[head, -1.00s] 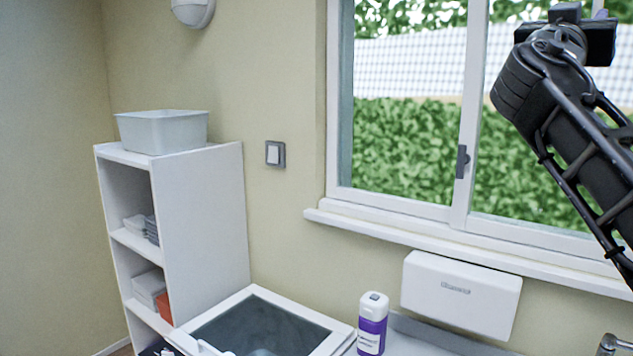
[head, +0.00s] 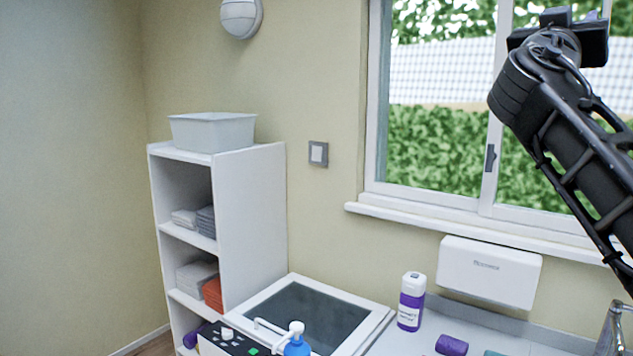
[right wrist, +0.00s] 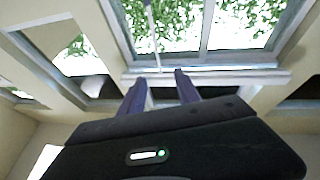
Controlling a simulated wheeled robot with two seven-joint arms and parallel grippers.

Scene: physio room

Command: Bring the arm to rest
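My right arm (head: 575,135) is raised at the right of the head view, in front of the window. Its dark gripper (head: 580,28) is near the top edge, and its fingers are largely hidden there. In the right wrist view the two purple-grey fingers of the right gripper (right wrist: 161,88) stand apart with nothing between them. Beyond them are the window and its sill. My left gripper is not in view.
A white shelf (head: 250,230) with a grey bin (head: 212,132) on top stands at left. A unit with a dark top panel (head: 305,318), a blue pump bottle (head: 297,345), a purple-labelled bottle (head: 411,302) and a purple roll (head: 451,345) are below. A white dispenser (head: 489,272) hangs under the sill (head: 470,228).

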